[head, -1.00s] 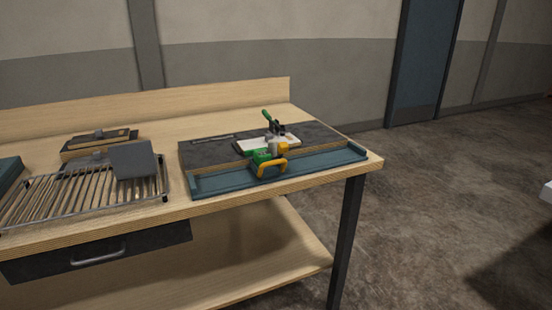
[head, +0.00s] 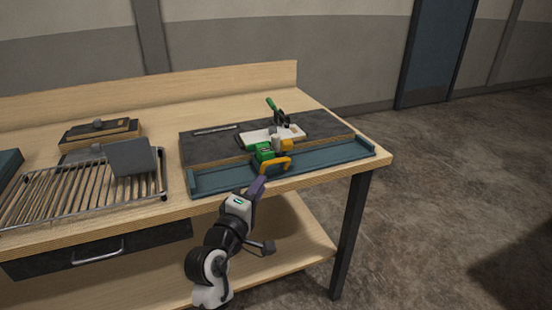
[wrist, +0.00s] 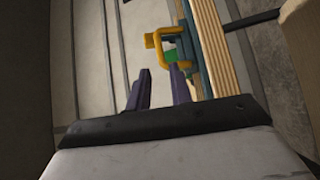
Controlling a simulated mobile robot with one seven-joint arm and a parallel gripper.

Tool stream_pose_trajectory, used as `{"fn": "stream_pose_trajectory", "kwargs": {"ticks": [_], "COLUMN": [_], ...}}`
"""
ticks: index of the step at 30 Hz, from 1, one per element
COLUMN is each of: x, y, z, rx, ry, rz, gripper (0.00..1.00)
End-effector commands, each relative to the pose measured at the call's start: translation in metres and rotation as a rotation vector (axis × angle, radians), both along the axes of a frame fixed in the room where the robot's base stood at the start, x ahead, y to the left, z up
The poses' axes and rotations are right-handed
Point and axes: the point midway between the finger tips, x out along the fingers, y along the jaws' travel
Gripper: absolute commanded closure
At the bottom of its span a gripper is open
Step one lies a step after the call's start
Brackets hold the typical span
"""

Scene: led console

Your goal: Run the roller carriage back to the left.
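The roller carriage (head: 265,153) is a green and yellow block with a yellow loop handle (head: 272,165) at its front. It sits at about the middle of the long teal rail (head: 318,164) at the bench's front right. My gripper (head: 259,186) is just in front of and below the handle, over the front edge of the bench. In the wrist view its two purple fingers (wrist: 159,87) stand apart with nothing between them. The yellow handle also shows ahead of them in the wrist view (wrist: 152,42), slightly beyond the fingertips. The handle is not held.
A dark board with a white plate (head: 258,138) and a green-handled clamp (head: 272,104) lies behind the rail. A wire rack (head: 80,190) with a grey block (head: 131,157) stands to the left. The rail left of the carriage looks clear.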

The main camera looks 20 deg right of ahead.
Motion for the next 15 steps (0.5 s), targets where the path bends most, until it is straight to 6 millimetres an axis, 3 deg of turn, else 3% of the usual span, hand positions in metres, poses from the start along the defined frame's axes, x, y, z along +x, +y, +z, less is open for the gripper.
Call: {"fn": "stream_pose_trajectory", "kwargs": {"ticks": [9, 15], "x": [0.050, 0.070], "y": [-0.047, -0.065], "z": [0.012, 0.013], "rx": [0.002, 0.002], "ry": [-0.002, -0.001], "rz": [0.000, 0.002], "gripper": [0.79, 0.79]}}
